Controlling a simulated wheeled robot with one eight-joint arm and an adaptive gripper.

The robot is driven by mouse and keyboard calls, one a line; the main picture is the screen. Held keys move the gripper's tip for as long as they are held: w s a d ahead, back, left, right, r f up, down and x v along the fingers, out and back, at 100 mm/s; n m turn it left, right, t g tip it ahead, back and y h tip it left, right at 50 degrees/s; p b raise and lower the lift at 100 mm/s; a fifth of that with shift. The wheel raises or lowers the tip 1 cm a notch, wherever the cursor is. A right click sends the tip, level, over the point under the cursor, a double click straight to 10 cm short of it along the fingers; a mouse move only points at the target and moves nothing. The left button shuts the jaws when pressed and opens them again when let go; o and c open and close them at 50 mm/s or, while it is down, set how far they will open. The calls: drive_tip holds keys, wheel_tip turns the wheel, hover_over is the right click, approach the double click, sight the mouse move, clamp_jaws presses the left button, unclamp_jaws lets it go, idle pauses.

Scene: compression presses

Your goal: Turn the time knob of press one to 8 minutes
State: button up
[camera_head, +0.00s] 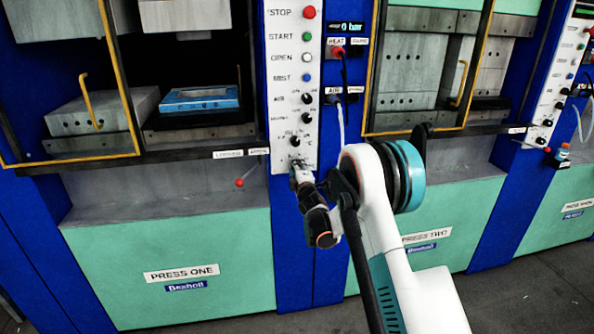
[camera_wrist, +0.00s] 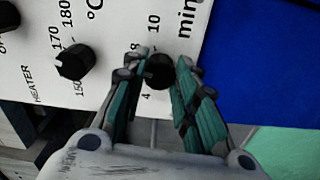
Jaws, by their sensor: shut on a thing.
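Press one (camera_head: 165,230) stands at the left, with its white control panel (camera_head: 292,60) on the blue column to its right. My gripper (camera_head: 300,172) is at the bottom of that panel. In the wrist view my gripper (camera_wrist: 158,85) has its two teal-padded fingers on either side of the black time knob (camera_wrist: 159,71), shut on it. The numbers 4, 8 and 10 and the word "min" show around the knob. The knob's pointer cannot be made out between the fingers. In the head view the knob is hidden by my gripper.
The heater temperature knob (camera_wrist: 75,62) sits close beside the time knob. Further up the panel are more black knobs and several buttons, including a red stop button (camera_head: 309,12). A red-tipped lever (camera_head: 240,183) sticks out to the left. Press two (camera_head: 425,238) stands at the right.

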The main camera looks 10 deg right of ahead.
drive_tip(key=shift+m, duration=0.8)
drive_tip(key=o, duration=1)
drive_tip(key=shift+o, duration=0.2)
drive_tip(key=s, duration=1.2)
